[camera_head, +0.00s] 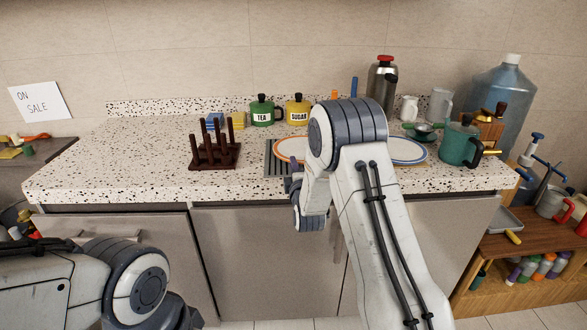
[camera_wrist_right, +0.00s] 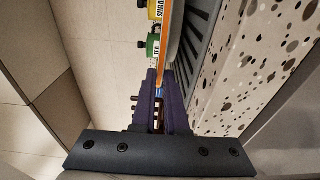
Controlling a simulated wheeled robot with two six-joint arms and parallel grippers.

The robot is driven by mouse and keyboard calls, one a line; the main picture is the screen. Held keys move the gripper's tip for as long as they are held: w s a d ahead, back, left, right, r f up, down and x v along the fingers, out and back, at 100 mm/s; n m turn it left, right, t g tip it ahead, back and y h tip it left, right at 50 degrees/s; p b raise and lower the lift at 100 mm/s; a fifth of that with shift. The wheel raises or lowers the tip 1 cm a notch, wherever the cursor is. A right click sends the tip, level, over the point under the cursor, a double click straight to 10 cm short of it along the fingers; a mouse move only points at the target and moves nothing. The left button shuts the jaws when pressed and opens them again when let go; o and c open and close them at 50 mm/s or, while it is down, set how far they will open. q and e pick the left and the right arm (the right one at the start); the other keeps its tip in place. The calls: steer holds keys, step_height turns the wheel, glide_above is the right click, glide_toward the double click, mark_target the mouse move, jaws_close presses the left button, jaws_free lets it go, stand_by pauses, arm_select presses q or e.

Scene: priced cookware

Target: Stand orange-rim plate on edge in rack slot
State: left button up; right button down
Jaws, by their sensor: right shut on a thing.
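The orange-rim plate (camera_head: 288,146) lies over the grey ridged mat (camera_head: 275,168) on the counter, partly hidden behind my right arm in the head view. My right gripper (camera_head: 294,166) is at the plate's near left edge. In the right wrist view, its purple fingers (camera_wrist_right: 161,98) are shut on the orange rim (camera_wrist_right: 165,48), seen edge-on. The dark brown rack (camera_head: 214,157) with several upright pegs stands on the counter to the left of the plate, apart from it. Its slots look empty. My left gripper is out of view; only its arm shows at lower left.
A green TEA canister (camera_head: 262,112), yellow SUGAR canister (camera_head: 298,112) and blue item (camera_head: 213,121) stand behind. A blue-rim plate (camera_head: 409,151), teal pot (camera_head: 459,146) and steel flask (camera_head: 381,84) are at right. Counter left of the rack is clear.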

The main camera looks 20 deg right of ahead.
steer(key=shift+f, duration=0.4)
steer(key=c, duration=0.9)
jaws_free()
steer(key=shift+f, duration=0.1)
steer(key=shift+c, duration=0.2)
